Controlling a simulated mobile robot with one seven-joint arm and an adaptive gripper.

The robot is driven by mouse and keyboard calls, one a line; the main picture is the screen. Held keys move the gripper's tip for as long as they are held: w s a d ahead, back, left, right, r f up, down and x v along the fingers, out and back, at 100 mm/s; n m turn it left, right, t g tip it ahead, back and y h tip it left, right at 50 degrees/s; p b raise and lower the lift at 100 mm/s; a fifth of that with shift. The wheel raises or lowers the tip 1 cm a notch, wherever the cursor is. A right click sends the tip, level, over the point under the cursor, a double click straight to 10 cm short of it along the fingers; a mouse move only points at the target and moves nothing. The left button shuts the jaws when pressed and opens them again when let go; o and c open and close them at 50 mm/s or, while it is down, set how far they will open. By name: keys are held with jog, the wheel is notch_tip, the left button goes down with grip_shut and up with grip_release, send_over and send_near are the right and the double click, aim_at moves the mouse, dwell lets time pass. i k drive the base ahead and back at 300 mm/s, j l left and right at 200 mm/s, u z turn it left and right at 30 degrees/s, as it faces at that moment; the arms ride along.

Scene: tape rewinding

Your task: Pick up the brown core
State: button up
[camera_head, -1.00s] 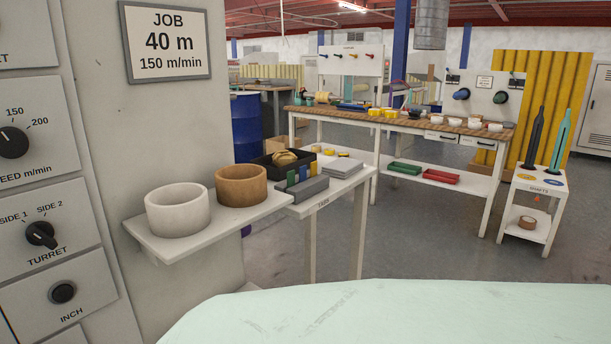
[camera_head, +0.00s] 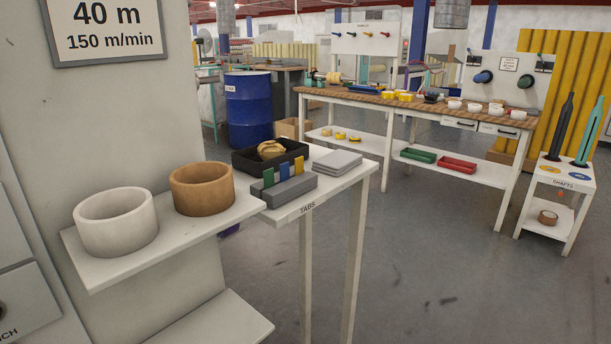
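The brown core (camera_head: 203,194) is a short, hollow ring standing upright on a white shelf (camera_head: 150,262) at the left. A white core (camera_head: 118,236) of similar shape stands to its left on the same shelf, a small gap apart. The brown core is nearer the right end of the shelf. My gripper is not in view.
A table labelled TABS (camera_head: 308,208) adjoins the shelf on the right, with a black tray (camera_head: 240,167), grey block (camera_head: 290,192) and coloured tabs. A lower shelf (camera_head: 235,325) juts out below. A blue drum (camera_head: 247,112) and workbench (camera_head: 400,103) stand behind.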

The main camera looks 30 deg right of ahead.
aim_at(206, 188)
jog(key=z, duration=1.55)
jog(key=k+j+z, duration=0.15)
jog(key=k, duration=0.25)
jog(key=k+j+z, duration=0.1)
jog(key=k+j, duration=0.15)
jog(key=k, duration=0.15)
jog(key=k+j, duration=0.1)
jog(key=j, duration=0.25)
jog(key=k+j, duration=0.1)
jog(key=j, duration=0.3)
